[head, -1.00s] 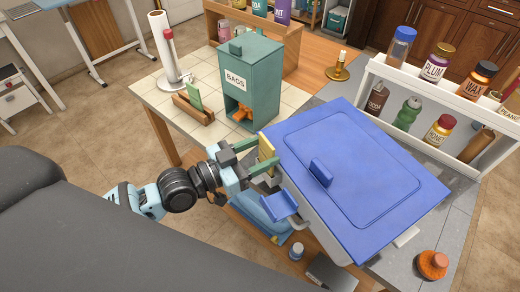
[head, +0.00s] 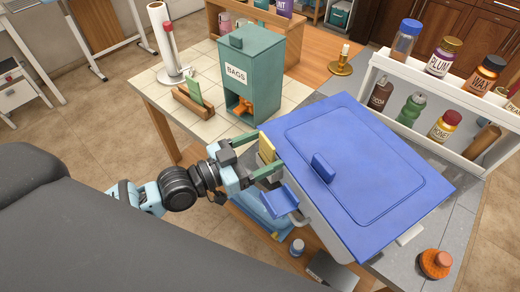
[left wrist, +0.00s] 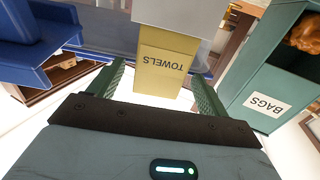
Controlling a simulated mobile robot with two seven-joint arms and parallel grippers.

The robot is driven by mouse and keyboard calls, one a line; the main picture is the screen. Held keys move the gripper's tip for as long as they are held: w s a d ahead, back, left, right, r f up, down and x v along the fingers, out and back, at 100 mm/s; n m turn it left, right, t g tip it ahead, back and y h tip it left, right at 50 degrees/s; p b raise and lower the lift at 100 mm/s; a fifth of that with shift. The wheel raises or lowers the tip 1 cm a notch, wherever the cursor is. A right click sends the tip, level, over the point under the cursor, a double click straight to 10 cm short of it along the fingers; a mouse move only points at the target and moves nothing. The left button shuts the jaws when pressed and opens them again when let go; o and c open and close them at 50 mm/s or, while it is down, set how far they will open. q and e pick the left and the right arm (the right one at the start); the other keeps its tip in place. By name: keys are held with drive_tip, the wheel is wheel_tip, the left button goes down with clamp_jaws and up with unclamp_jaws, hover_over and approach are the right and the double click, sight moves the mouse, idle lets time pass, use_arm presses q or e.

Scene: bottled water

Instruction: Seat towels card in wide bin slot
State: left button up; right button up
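The yellow towels card (head: 266,151) is at the left side of the bin with the blue lid (head: 400,185). In the left wrist view the towels card (left wrist: 167,68) reads upside down, its far end against a pale grey part (left wrist: 172,17) that may be the slot. How deep it sits there is hidden. My left gripper (head: 257,156) is open, with one green finger on each side of the card. In the left wrist view my left gripper (left wrist: 163,80) shows a clear gap to the card at the left finger and a small one at the right. My right gripper is out of view.
The green BAGS box (head: 251,75) stands close behind my left gripper on the tiled table (head: 150,92). A blue flap (head: 280,199) juts from the bin just below the gripper. A bottle rack (head: 440,125) stands behind the bin.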

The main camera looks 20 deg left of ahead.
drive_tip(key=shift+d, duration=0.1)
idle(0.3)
use_arm(q)
drive_tip(key=v, duration=0.7)
drive_tip(key=shift+s+a+b, duration=0.25)
drive_tip(key=shift+s+b, duration=0.05)
drive_tip(key=shift+b, duration=0.15)
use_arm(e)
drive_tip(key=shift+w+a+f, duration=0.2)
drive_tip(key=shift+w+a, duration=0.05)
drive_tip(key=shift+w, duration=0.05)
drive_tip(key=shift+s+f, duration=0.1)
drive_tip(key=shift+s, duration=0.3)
use_arm(q)
drive_tip(key=shift+f, duration=0.1)
